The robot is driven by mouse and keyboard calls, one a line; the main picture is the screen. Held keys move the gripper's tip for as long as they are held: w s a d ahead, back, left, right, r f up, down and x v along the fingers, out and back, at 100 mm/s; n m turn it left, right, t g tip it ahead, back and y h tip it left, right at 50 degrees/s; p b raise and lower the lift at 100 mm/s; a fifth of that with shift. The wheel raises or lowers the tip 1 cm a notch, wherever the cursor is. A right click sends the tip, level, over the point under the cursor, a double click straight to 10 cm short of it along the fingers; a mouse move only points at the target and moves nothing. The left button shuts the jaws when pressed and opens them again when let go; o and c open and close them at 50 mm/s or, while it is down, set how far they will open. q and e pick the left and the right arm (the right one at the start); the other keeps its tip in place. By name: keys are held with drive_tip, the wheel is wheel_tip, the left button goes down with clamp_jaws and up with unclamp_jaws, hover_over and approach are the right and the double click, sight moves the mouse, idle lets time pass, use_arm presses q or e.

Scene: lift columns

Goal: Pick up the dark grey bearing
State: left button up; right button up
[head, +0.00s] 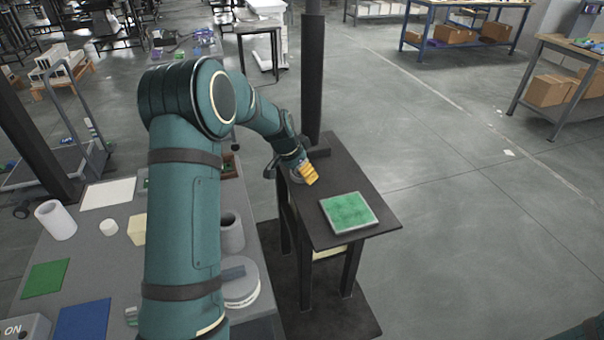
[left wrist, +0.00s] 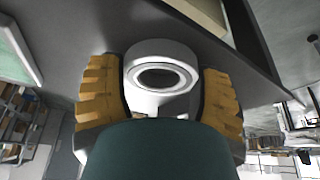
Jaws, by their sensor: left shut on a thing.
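My left gripper (head: 309,174) reaches over the far part of a small dark table (head: 375,225), its yellow fingers pointing down. In the left wrist view my left gripper (left wrist: 160,100) is shut on a ring-shaped bearing (left wrist: 160,76), with one ridged yellow finger on each side. The bearing looks pale grey there, with a dark round opening. In the head view a grey part of it (head: 296,176) shows beside the fingers; the rest is hidden. I cannot tell whether it touches the tabletop. My right gripper is out of view.
A green-topped square plate (head: 348,212) lies near the front of the small table. A dark post (head: 312,75) stands behind it. At left, a grey workbench (head: 105,265) holds a white cylinder (head: 56,220), a grey cylinder (head: 231,232) and coloured mats. Open floor lies to the right.

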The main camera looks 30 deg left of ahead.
use_arm(q)
wheel_tip(320, 180, up, 11)
drive_tip(key=p, duration=0.3)
idle(0.4)
drive_tip(key=shift+d, duration=0.1)
